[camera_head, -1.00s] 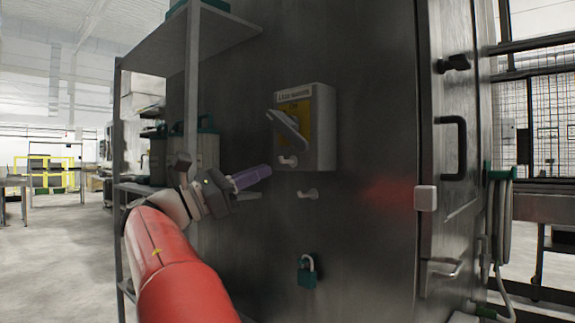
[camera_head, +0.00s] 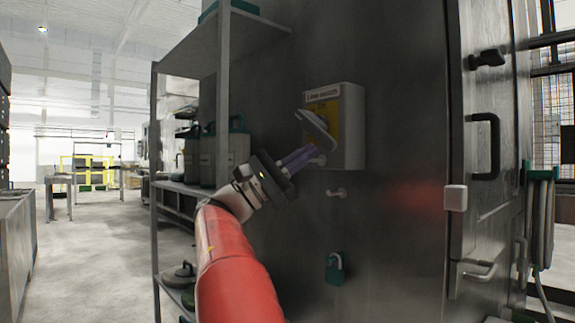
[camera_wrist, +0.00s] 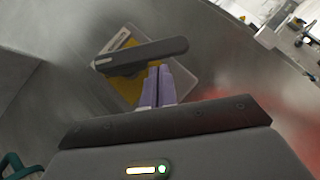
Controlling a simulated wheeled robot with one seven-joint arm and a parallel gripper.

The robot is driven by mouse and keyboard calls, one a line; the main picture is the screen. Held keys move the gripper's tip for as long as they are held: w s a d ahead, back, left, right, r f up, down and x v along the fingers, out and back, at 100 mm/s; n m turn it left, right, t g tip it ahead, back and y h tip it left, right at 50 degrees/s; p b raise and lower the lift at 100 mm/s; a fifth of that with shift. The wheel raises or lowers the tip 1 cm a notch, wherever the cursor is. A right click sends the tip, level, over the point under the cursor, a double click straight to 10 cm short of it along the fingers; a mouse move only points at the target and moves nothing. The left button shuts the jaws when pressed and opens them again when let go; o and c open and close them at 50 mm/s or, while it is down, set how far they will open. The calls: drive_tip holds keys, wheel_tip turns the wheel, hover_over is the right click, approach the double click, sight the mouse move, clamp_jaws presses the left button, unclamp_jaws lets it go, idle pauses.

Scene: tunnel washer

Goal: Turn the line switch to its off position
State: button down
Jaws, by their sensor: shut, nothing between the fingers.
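The line switch (camera_head: 349,128) is a light grey box with a yellow plate, mounted on the dark metal cabinet wall. Its grey lever handle (camera_head: 317,126) sits tilted, running from upper left to lower right. My gripper (camera_head: 308,155) has purple fingers, shut and empty, just below the handle at the box's lower left. In the wrist view the handle (camera_wrist: 140,54) crosses the yellow plate (camera_wrist: 124,72), and the shut fingertips (camera_wrist: 159,70) reach close to its lower edge. Whether they touch it I cannot tell.
A teal padlock (camera_head: 334,268) hangs on the wall below the switch, under a small hook (camera_head: 336,193). A shelf with dark canisters (camera_head: 239,150) stands left of my arm. A door handle (camera_head: 482,148) and coiled hose (camera_head: 541,215) are at the right.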

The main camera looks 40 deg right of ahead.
sight(325, 135)
drive_tip(key=shift+s+d+r, duration=0.1)
drive_tip(key=shift+d+r, duration=0.1)
drive_tip(key=shift+d, duration=0.05)
drive_tip(key=shift+s+r+n+t+h+b, duration=0.1)
drive_tip(key=shift+s+n+t+h+b, duration=0.2)
drive_tip(key=shift+n+t+h, duration=0.25)
drive_tip(key=shift+s+n+t+h+b, duration=0.15)
drive_tip(key=shift+n+t+h+b, duration=0.15)
drive_tip(key=shift+n, duration=0.35)
drive_tip(key=n+t, duration=0.1)
drive_tip(key=s+n+t+h, duration=0.1)
drive_tip(key=n, duration=0.1)
drive_tip(key=shift+d+r+h+b, duration=0.1)
drive_tip(key=shift+r+h+b, duration=0.15)
drive_tip(key=shift+b, duration=0.1)
drive_tip(key=shift+s+r, duration=0.95)
